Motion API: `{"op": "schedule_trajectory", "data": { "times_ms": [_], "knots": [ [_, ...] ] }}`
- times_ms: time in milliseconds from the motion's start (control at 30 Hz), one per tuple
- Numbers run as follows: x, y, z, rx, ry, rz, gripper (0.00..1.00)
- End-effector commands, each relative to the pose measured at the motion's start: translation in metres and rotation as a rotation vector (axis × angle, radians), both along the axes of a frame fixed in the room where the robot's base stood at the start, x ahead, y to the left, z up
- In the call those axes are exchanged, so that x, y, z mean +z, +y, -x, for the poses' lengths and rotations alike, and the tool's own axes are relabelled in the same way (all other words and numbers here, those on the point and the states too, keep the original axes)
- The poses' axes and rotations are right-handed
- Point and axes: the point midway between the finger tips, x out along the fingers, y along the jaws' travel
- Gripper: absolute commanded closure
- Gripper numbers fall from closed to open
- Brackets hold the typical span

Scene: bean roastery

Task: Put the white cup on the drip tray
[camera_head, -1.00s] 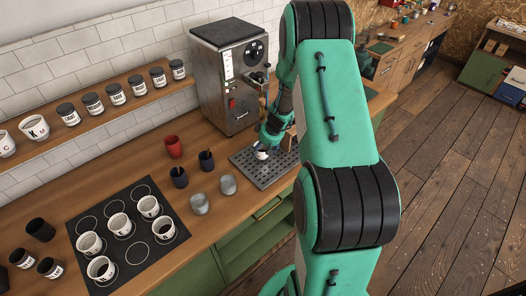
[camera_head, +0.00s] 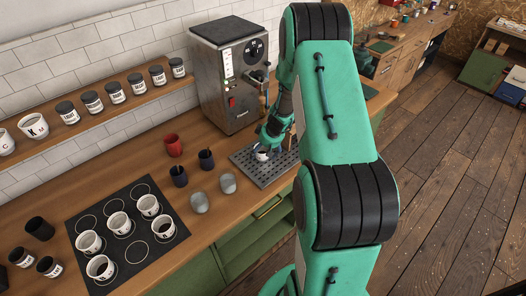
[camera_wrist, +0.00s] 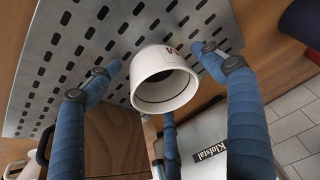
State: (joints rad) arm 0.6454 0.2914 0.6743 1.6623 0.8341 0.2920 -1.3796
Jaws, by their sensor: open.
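The white cup (camera_wrist: 165,78) stands on the perforated metal drip tray (camera_wrist: 75,45), its open mouth facing the wrist camera. In the head view the cup (camera_head: 263,153) is small and partly hidden by my gripper (camera_head: 268,142). The drip tray (camera_head: 262,174) lies on the wooden counter in front of the coffee machine. In the wrist view the blue fingers of my gripper (camera_wrist: 155,60) are spread around the cup, with visible gaps at its left and right sides. Whether the third finger, below, touches the cup cannot be told.
The coffee machine (camera_head: 226,80) stands behind the tray. Two dark cups (camera_head: 179,176), a red cup (camera_head: 173,146) and two grey cups (camera_head: 200,202) stand left of it. A black mat (camera_head: 126,240) holds several white cups. Jars line the wall shelf (camera_head: 90,120).

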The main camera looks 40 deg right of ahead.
Motion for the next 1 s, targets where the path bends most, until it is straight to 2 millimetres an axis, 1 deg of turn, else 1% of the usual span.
{"op": "schedule_trajectory", "data": {
  "times_ms": [300, 433, 567, 800, 1000],
  "knots": [
    [0.004, 0.0, 0.0, 0.001, 0.0, 0.0, 0.19],
    [0.014, -0.001, 0.004, 0.001, -0.002, 0.001, 0.19],
    [0.03, 0.0, 0.01, -0.001, -0.002, 0.002, 0.19],
    [0.067, 0.0, 0.024, 0.0, -0.003, 0.003, 0.19],
    [0.093, 0.001, 0.035, 0.001, -0.002, 0.001, 0.19]
  ]
}}
